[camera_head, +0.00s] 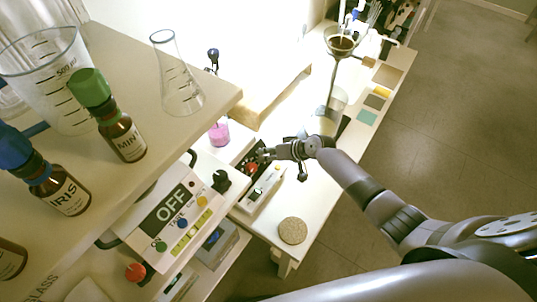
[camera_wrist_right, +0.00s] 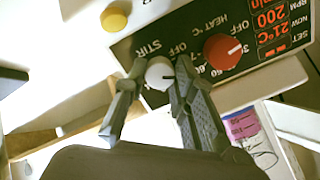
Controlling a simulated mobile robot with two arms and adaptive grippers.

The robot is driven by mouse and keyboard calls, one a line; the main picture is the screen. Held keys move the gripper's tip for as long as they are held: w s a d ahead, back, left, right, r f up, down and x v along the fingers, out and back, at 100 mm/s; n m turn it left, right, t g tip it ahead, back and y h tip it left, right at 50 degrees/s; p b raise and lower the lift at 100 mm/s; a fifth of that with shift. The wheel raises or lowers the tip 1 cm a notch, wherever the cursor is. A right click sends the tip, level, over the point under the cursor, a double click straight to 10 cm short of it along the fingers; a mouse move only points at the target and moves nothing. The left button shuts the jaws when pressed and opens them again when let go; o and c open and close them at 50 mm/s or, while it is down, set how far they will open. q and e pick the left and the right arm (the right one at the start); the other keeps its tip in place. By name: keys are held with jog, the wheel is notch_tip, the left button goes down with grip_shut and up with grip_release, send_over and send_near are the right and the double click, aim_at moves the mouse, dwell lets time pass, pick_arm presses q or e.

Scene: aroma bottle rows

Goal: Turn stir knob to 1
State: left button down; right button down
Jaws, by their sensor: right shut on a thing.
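The stirrer's dark control panel (camera_wrist_right: 190,45) fills the upper right of the right wrist view, with STIR and HEAT lettering and a lit red display. The pale grey stir knob (camera_wrist_right: 159,74) sits between the fingertips of my right gripper (camera_wrist_right: 160,80), which is shut on it. The knob has a dark pointer line, but the number it points to is hard to read, partly hidden by the finger. The red heat knob (camera_wrist_right: 222,50) is beside it, clear of the fingers. In the head view my right gripper (camera_head: 266,153) reaches the stirrer from the right. My left gripper is out of view.
A shelf at the left holds brown bottles (camera_head: 123,138), a beaker (camera_head: 47,75) and a conical flask (camera_head: 178,80). A device marked OFF (camera_head: 172,205) is below it. A pink-filled beaker (camera_head: 219,132) stands behind the stirrer. A cork disc (camera_head: 292,231) lies in front on the bench.

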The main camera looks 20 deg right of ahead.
dwell(0.4)
jog(key=c, duration=1.3)
grip_release()
jog(key=shift+c, duration=0.2)
jog(key=v, duration=1.2)
jog(key=shift+d, duration=0.1)
